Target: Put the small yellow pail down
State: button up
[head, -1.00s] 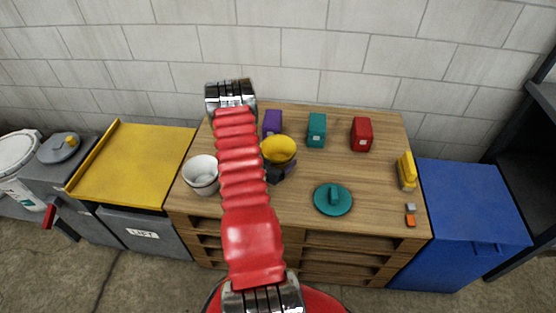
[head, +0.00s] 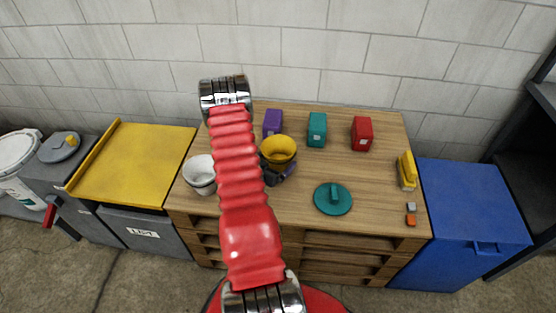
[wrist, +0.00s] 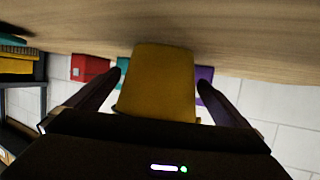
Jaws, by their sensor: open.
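The small yellow pail (head: 280,158) is upright over the middle of the wooden bench, right of my red arm in the head view. In the wrist view, which is upside down, the pail (wrist: 157,82) fills the space between my fingers, its narrow base end towards the bench top. It looks set on the wood, though the contact is hard to make out. My gripper (wrist: 158,92) is open, with one dark finger on each side of the pail and narrow gaps showing. In the head view only dark parts of it show, just below the pail.
On the bench (head: 300,215), a white pail (head: 199,174) stands left of my arm. Purple (head: 273,122), teal (head: 317,130) and red (head: 362,134) containers stand behind. A teal lid (head: 333,199) lies front right, with a yellow object (head: 407,170) beyond. Wood right of the yellow pail is clear.

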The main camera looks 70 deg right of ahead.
jog(key=v, duration=1)
dwell(0.6)
